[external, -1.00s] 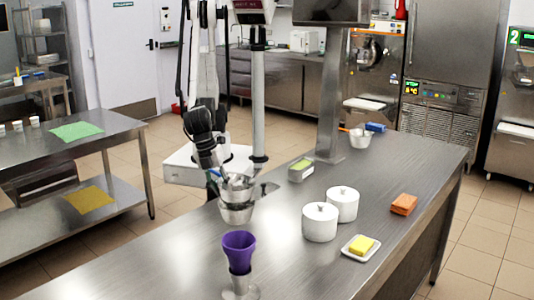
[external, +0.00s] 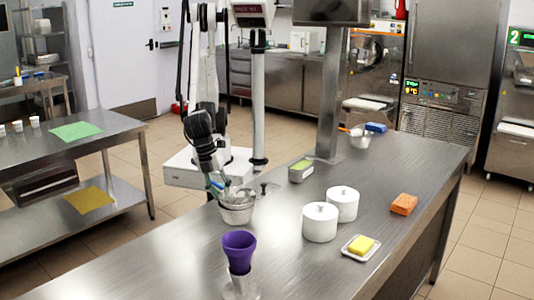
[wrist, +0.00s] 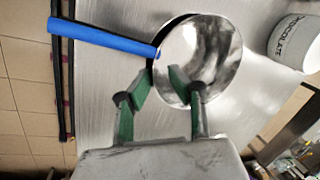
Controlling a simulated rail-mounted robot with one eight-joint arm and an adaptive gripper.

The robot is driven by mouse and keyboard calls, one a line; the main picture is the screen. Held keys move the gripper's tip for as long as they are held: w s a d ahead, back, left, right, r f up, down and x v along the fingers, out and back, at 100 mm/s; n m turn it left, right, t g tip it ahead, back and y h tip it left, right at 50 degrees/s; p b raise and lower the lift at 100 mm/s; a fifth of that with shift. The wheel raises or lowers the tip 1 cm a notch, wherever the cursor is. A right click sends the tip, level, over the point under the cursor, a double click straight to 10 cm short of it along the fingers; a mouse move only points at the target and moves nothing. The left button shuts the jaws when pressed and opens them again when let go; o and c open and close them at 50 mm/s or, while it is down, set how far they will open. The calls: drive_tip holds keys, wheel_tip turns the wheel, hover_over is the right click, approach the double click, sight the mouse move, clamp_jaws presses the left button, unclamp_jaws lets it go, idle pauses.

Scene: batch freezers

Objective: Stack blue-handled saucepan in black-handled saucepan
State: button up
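The blue-handled saucepan (wrist: 205,60) shows in the wrist view as a shiny bowl, its blue handle (wrist: 105,38) pointing left. In the external view it sits low, in the mouth of the black-handled saucepan (external: 237,214) on the steel counter. A dark edge beside the upper pan's rim shows in the wrist view; the rest of the lower pan is hidden there. My gripper (wrist: 161,76) has its green fingers on either side of the near rim, one outside and one over the bowl. A gap shows between the fingertips; it seems open. It also shows in the external view (external: 222,186).
A purple cup (external: 239,247) stands in front of the pans. Two white lidded tubs (external: 320,222) stand to the right, with a butter dish (external: 361,247) and an orange sponge (external: 403,204) beyond. A small container (external: 301,170) and a monitor post are behind.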

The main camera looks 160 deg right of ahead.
drive_tip(key=shift+o, duration=0.2)
drive_tip(key=shift+r, duration=0.1)
drive_tip(key=shift+r+p, duration=0.6)
drive_tip(key=shift+p, duration=0.05)
drive_tip(key=s+v, duration=0.1)
drive_tip(key=v, duration=1.1)
drive_tip(key=s+d+t+h, duration=0.1)
drive_tip(key=s+d+t, duration=0.2)
drive_tip(key=d, duration=0.6)
drive_tip(key=s+d+r+t+h, duration=0.1)
drive_tip(key=s+d+t, duration=0.3)
drive_tip(key=d, duration=0.5)
drive_tip(key=shift+d+r+m+t+h, duration=0.3)
drive_tip(key=shift+d+m+t+h, duration=0.1)
drive_tip(key=shift+h, duration=0.1)
drive_tip(key=shift+a, duration=0.1)
